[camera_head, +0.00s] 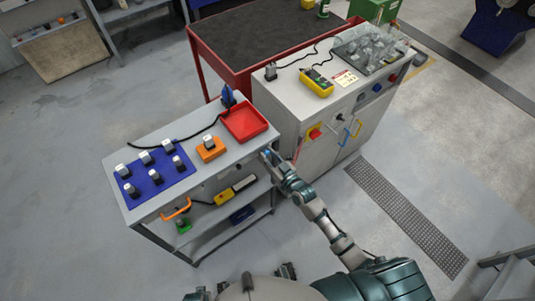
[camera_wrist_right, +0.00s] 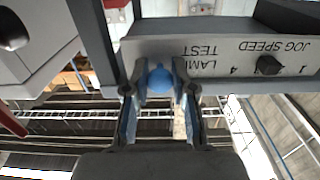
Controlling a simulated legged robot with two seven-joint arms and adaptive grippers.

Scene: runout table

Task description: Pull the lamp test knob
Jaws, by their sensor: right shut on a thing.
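The lamp test knob is a round blue knob (camera_wrist_right: 160,79) on a grey panel (camera_wrist_right: 215,50), beside the lettering LAMP TEST, which appears upside down in the right wrist view. My right gripper (camera_wrist_right: 160,88) has a finger on each side of the knob and is shut on it. In the head view my right gripper (camera_head: 268,156) is at the right front end of the grey bench (camera_head: 226,155). There the gripper hides the knob. My left gripper does not clearly show.
A black JOG SPEED knob (camera_wrist_right: 268,65) sits beside the blue knob on the same panel. The bench carries a red tray (camera_head: 244,122), an orange block (camera_head: 211,149) and a blue mat (camera_head: 150,187) with several pieces. A grey cabinet (camera_head: 318,155) stands close to the right.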

